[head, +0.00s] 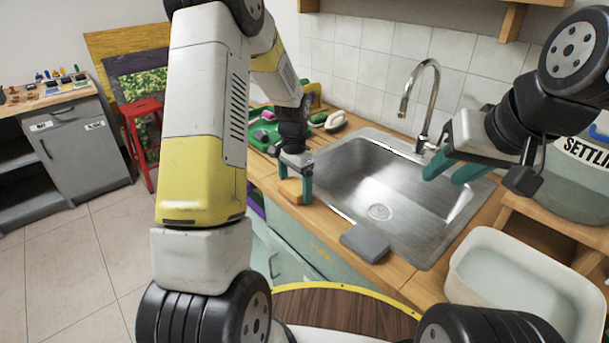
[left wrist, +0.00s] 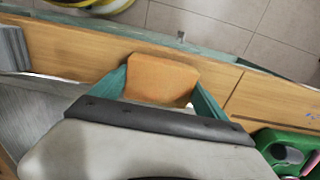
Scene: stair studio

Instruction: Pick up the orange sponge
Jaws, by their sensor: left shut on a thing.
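The orange sponge (head: 291,191) is at the wooden counter's front edge, left of the sink. In the left wrist view the sponge (left wrist: 160,78) sits between the teal fingers of my left gripper (left wrist: 160,92). My left gripper (head: 296,184) points down and is shut on the sponge. I cannot tell whether the sponge still touches the counter. My right gripper (head: 446,176) is over the right side of the sink, its two teal fingers apart with nothing seen between them.
A steel sink (head: 345,175) with a tall faucet (head: 430,95) is right of the sponge. A grey block (head: 365,243) lies on the counter's front strip. A white tub (head: 520,285) stands at right. Green items (head: 265,133) lie behind my left gripper.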

